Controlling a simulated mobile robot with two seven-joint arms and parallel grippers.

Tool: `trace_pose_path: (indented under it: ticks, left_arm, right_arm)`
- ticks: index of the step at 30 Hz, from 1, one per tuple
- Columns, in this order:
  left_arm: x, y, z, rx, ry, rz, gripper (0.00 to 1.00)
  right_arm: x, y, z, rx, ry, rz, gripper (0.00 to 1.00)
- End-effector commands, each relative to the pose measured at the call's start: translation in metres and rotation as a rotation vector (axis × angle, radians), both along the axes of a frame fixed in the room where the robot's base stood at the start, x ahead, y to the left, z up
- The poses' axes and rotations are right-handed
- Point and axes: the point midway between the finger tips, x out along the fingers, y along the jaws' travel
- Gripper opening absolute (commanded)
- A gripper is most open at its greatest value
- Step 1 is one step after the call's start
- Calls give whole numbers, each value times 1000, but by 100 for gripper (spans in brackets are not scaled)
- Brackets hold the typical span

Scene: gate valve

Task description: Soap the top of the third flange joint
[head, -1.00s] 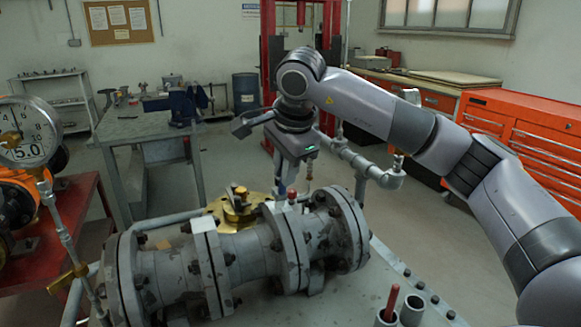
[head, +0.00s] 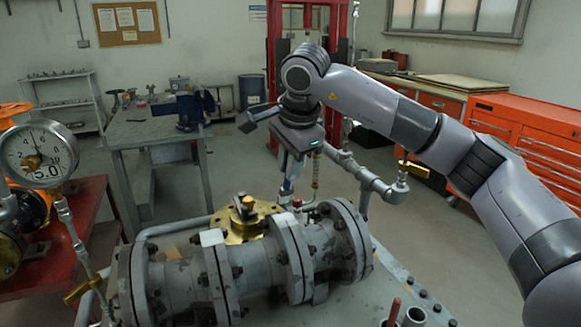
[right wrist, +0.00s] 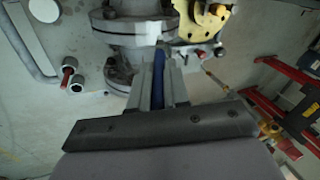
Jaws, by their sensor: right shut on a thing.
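The grey flanged pipe and valve body (head: 258,262) lies across the bench in the head view, with several bolted flange joints. The third flange joint from the left (head: 293,262) is right of the middle one. My right gripper (head: 288,188) points down, just behind and above that joint. It is shut on a slim blue tool (right wrist: 158,78), seen between the fingers in the right wrist view. The tool's lower end is hard to make out, so I cannot tell whether it touches the flange. My left gripper is not in view.
A brass valve bonnet (head: 243,222) stands behind the pipe, close to my right gripper. A pressure gauge (head: 38,155) is at the left. Grey pipework (head: 375,183) stands right of the gripper. A red-handled item (head: 394,312) stands near cups at the front.

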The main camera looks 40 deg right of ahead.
Motion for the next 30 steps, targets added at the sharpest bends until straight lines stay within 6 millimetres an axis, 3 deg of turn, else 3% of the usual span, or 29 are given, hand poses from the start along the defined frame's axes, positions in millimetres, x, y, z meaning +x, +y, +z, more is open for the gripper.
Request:
trace_pose_path:
  ticks: [4, 17, 30]
  left_arm:
    - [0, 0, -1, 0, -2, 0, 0]
    - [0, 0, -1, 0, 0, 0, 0]
    - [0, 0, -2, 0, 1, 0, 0]
  right_arm:
    - [0, 0, 15, 0, -3, 0, 0]
    - [0, 0, 21, 0, -2, -1, 0]
    - [0, 0, 49, 0, 0, 0, 0]
